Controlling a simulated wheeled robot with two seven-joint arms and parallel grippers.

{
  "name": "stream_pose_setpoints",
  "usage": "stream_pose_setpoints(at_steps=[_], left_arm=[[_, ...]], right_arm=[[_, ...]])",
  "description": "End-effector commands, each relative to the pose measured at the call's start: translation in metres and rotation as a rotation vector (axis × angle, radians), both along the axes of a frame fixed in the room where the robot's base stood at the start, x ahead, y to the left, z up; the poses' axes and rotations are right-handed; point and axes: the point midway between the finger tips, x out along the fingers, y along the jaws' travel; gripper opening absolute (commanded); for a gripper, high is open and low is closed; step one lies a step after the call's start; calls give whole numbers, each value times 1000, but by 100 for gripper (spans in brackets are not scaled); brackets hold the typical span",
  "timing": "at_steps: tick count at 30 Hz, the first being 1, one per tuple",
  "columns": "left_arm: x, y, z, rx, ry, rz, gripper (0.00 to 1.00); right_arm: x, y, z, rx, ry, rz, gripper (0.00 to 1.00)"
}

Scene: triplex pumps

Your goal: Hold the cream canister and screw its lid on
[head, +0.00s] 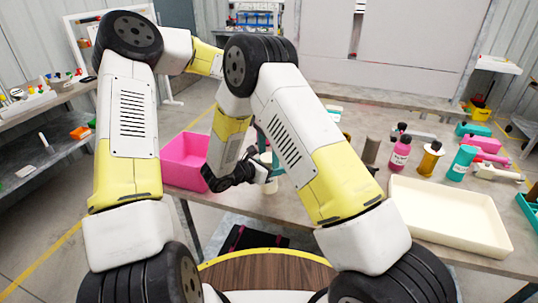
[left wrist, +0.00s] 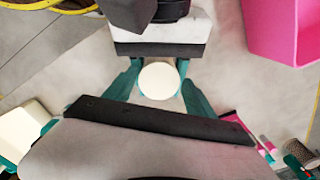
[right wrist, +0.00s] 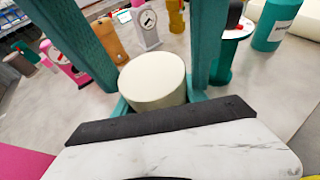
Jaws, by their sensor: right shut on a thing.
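The cream canister stands upright, and its round cream top (left wrist: 158,80) fills the gap between teal fingers in the left wrist view. The canister (right wrist: 153,82) also shows close up in the right wrist view, with a flat closed top. I cannot make out a seam between lid and canister. My right gripper (head: 254,172) is shut on the canister from the side, low down. My left gripper (left wrist: 160,88) points down from above, its fingers open on either side of the top with narrow gaps.
A pink bin (head: 183,160) stands left of my right gripper. A wide cream tray (head: 450,235) lies on the table at right. Behind it stand a pink bottle (head: 400,155), an amber bottle (head: 430,160) and a teal canister (head: 462,163). Side shelving is at far left.

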Motion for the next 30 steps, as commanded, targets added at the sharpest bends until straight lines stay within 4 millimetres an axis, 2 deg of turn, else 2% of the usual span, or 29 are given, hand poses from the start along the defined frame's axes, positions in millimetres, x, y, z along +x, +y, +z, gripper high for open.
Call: stream_pose_setpoints(at_steps=[9,18,21,28,30], left_arm=[[0,0,2,0,-1,1,74],[1,0,39,0,-4,3,74],[0,0,45,-1,-3,1,74],[0,-1,45,-1,-1,1,74],[0,-1,46,-1,-1,3,70]], right_arm=[[0,0,0,-1,-1,0,0],[0,0,0,0,-1,1,0],[0,0,0,0,-1,1,0],[0,0,0,-1,-1,0,0],[0,0,0,-1,-1,0,0]])
